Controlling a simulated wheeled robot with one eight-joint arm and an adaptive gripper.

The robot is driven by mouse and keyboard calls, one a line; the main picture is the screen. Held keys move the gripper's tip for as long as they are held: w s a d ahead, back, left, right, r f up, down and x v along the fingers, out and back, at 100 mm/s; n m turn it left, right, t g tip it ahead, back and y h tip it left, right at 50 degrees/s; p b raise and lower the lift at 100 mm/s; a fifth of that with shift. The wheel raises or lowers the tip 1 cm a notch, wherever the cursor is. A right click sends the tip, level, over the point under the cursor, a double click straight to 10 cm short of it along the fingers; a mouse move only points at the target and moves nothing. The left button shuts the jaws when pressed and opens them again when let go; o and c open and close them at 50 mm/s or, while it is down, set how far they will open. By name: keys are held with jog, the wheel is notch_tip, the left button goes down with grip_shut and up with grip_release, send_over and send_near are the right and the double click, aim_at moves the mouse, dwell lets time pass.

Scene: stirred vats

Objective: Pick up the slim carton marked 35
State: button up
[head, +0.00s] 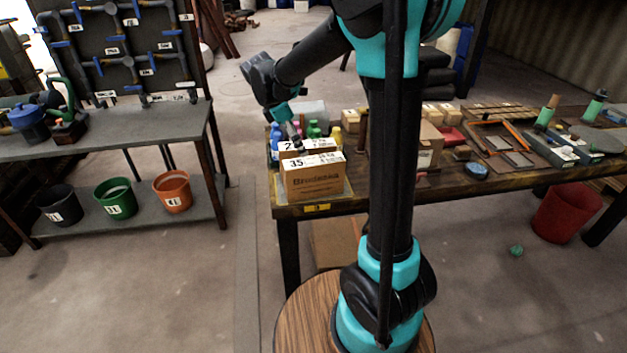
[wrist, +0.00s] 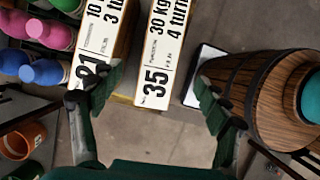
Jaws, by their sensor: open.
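The slim carton marked 35 (head: 312,180) is a brown box with a white label strip on top. It stands upright at the left front corner of the wooden table. In the wrist view its white top (wrist: 158,60) shows the 35 between my two fingers. My gripper (head: 293,132) is open and points down over the cartons; its fingers also show in the wrist view (wrist: 148,98), spread and empty. A similar carton marked 21 (wrist: 103,38) stands close beside it, near my left finger. The lower sides of both cartons are hidden in the wrist view.
Several coloured bottles (wrist: 45,45) stand just beyond the cartons. A larger brown box (head: 428,148) and tools lie further right on the table (head: 490,185). A grey bench (head: 130,130) with buckets stands at left. My own arm column hides part of the table.

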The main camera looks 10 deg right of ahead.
aim_at(318, 176)
jog(key=x, duration=1.6)
jog(key=shift+c, duration=0.3)
grip_shut()
